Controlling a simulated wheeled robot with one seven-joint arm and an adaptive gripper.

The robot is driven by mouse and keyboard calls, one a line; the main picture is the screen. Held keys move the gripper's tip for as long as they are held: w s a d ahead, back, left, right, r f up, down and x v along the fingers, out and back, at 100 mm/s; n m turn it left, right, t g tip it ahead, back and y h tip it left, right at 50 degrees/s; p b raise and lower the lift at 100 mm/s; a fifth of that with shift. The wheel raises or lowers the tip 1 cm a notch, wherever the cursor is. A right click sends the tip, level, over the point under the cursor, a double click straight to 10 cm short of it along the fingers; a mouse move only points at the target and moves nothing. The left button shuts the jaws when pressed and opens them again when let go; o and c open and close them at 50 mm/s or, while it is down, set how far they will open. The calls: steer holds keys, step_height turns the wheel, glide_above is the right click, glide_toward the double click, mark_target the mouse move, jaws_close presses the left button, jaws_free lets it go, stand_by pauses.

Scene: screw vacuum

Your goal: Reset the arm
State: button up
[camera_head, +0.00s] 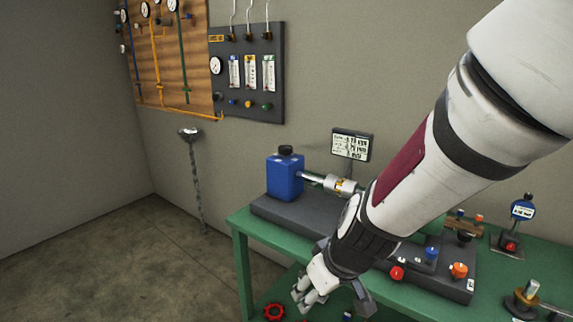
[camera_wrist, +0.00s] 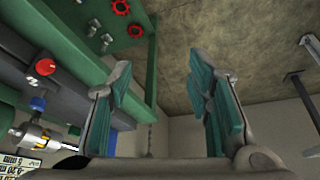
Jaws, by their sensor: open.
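My arm reaches down from the upper right in the head view, across the green table (camera_head: 242,218). My gripper (camera_head: 303,297) hangs by the table's front left edge, fingers pointing down and left. In the wrist view my gripper (camera_wrist: 160,85) has its two teal-padded fingers spread wide apart. Nothing is between the fingers; wall and floor show through the gap. My arm hides part of the vacuum apparatus on the table.
A blue pump bottle (camera_head: 285,176) and silver coupling (camera_head: 340,186) stand on a dark base behind my arm. A small readout (camera_head: 351,145) is behind. Red (camera_head: 397,272) and orange (camera_head: 459,270) knobs are close to my wrist. Open floor (camera_head: 110,255) lies left.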

steer(key=s+d+r+m+h+p, duration=0.1)
steer(key=s+d+r+m, duration=0.2)
steer(key=s+d+r, duration=0.3)
steer(key=s+d+r+m+h+p, duration=0.1)
steer(key=s+d+r+m+p, duration=0.1)
steer(key=s+d+r, duration=0.5)
steer(key=s+r+m, duration=0.1)
steer(key=s+r, duration=0.4)
steer(key=s, duration=0.2)
steer(key=shift+s+d+r, duration=0.3)
stand_by(2.2)
